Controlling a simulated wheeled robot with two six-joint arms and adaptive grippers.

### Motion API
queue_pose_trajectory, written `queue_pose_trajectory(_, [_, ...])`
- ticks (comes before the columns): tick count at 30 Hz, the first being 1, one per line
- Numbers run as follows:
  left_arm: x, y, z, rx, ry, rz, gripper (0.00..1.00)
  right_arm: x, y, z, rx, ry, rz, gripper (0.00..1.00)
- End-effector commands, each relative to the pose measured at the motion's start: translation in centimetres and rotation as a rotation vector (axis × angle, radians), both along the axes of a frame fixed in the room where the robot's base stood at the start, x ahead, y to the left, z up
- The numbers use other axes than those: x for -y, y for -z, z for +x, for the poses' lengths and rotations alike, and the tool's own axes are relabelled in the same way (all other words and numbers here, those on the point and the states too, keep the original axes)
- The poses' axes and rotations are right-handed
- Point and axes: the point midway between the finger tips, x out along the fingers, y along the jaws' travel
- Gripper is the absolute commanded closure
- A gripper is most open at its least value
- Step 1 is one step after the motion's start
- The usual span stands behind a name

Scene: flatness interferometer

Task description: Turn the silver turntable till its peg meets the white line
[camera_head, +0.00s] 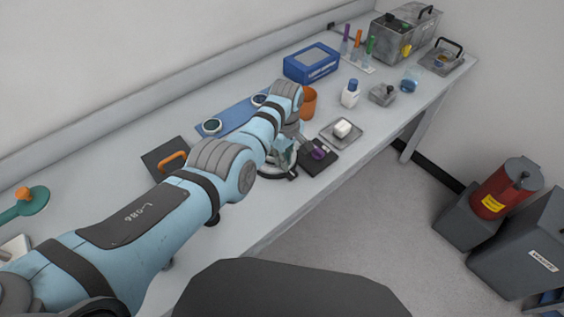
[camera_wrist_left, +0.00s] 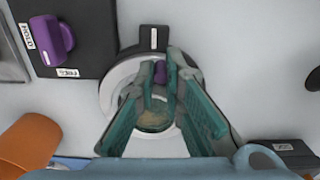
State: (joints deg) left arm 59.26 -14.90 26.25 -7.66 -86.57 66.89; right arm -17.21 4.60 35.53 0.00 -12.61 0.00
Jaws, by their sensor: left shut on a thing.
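The silver turntable (camera_wrist_left: 119,84) is a round disc on the bench, seen from above in the left wrist view and partly hidden by my fingers. In the head view its rim (camera_head: 270,171) shows under my left arm. A purple peg (camera_wrist_left: 160,71) stands near the turntable's upper edge. My left gripper (camera_wrist_left: 161,82) is shut on the peg, with teal fingers either side of it. A white line (camera_wrist_left: 153,38) marks the black tab just beyond the disc. The peg looks close to the line but slightly right of it. My left gripper also shows in the head view (camera_head: 284,152). My right gripper is not in view.
A black box (camera_wrist_left: 88,18) with a purple lever (camera_wrist_left: 52,40) and labels stands beside the turntable. An orange cup (camera_head: 309,101) stands behind the arm. A tray (camera_head: 355,131) with a white block lies to the right. A blue box (camera_head: 312,64) stands farther back.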

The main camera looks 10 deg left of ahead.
Motion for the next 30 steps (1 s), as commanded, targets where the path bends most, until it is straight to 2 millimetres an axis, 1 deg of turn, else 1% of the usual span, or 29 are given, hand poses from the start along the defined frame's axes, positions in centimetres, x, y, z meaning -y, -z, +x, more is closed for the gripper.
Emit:
queue_pose_trajectory(1, [0.22,0.64,-0.35,-0.013,-0.012,-0.003,1.0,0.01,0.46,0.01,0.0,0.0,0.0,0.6])
queue_pose_trajectory(9, [0.47,0.51,-0.06,-0.012,-0.077,-0.002,1.0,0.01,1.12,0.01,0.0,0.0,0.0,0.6])
queue_pose_trajectory(26, [0.55,0.33,0.09,-0.011,-0.097,-0.003,1.0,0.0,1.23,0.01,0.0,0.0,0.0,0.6])
queue_pose_trajectory(27, [0.55,0.32,0.09,-0.011,-0.097,-0.003,0.89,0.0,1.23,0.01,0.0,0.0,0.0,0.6])
queue_pose_trajectory(29, [0.53,0.29,0.13,-0.009,-0.097,-0.003,0.79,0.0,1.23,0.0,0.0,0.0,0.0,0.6])
queue_pose_trajectory(30, [0.52,0.26,0.16,-0.008,-0.098,-0.003,0.73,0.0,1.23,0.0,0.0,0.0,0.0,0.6])
